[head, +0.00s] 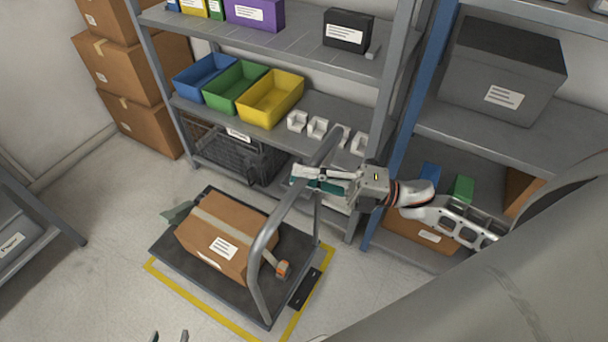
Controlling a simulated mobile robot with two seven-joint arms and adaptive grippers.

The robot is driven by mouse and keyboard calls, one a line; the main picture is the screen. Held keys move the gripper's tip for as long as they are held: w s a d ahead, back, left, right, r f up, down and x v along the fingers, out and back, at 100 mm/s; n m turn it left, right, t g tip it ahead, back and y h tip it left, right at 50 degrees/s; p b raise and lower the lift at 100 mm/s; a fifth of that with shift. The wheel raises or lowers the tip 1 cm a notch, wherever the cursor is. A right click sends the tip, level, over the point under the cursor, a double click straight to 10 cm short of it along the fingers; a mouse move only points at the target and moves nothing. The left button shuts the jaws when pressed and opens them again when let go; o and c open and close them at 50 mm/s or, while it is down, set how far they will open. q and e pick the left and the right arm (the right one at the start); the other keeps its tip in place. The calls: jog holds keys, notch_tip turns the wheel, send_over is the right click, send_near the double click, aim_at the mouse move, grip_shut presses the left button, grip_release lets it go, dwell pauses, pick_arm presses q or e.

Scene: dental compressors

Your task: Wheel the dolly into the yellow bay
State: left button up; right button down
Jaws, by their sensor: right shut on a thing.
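The dolly is a flat dark platform (180,260) with a grey tubular push handle (266,240) on its right side. A taped brown carton (225,240) with a white label lies on it. The yellow bay outline (205,306) shows on the floor along the dolly's near left and near right sides; its far sides are hidden. The platform lies over the marked area. My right gripper (305,179) is shut on the upper part of the handle. Only the two fingertips of my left gripper (170,337) show at the bottom edge, spread apart and empty, clear of the dolly.
A grey shelf unit (320,108) with blue, green and yellow bins stands behind the dolly. A black crate (232,152) sits low in it. Stacked cartons (125,75) stand at the back left. Another shelf (28,240) is at the left edge. Floor (110,215) left of the dolly is clear.

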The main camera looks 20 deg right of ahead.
jog(key=c, duration=2.2)
grip_release()
jog(key=shift+s, duration=0.1)
jog(key=o, duration=0.3)
jog(key=shift+s+d, duration=0.15)
jog(key=shift+d, duration=0.1)
jog(key=shift+a, duration=0.1)
jog(key=v, duration=1.2)
